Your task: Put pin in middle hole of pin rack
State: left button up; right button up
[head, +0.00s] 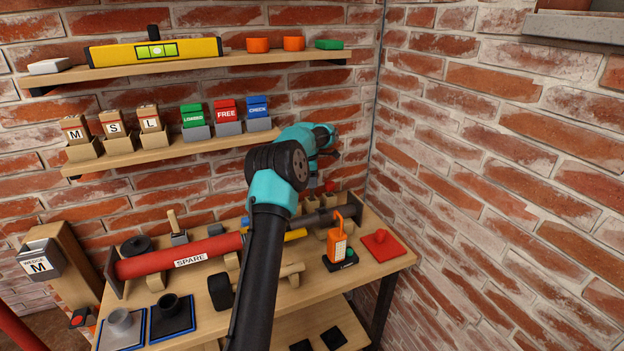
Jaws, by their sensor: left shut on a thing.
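My left gripper (313,178) is at the back of the bench, pointing down, mostly behind my own teal and black arm. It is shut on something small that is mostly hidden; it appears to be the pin. Below it are small wooden blocks (328,201) at the back of the bench, which look like the pin rack. A small red piece (330,187) shows at their top. The holes are too small to make out, and I cannot tell whether the held thing touches the rack. My right gripper is not in view.
The wooden bench (375,270) holds a red SPARE tube (175,258), a mallet (220,291), an orange device (338,240) and a red plate (382,243). A lower shelf (170,157) with labelled blocks hangs behind. The brick wall (480,180) closes the right side.

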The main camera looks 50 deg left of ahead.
pick_arm(q)
jog(key=shift+f, duration=0.8)
dwell(0.5)
jog(key=o, duration=1.6)
jog(key=shift+r, duration=0.15)
jog(key=shift+r, duration=3.9)
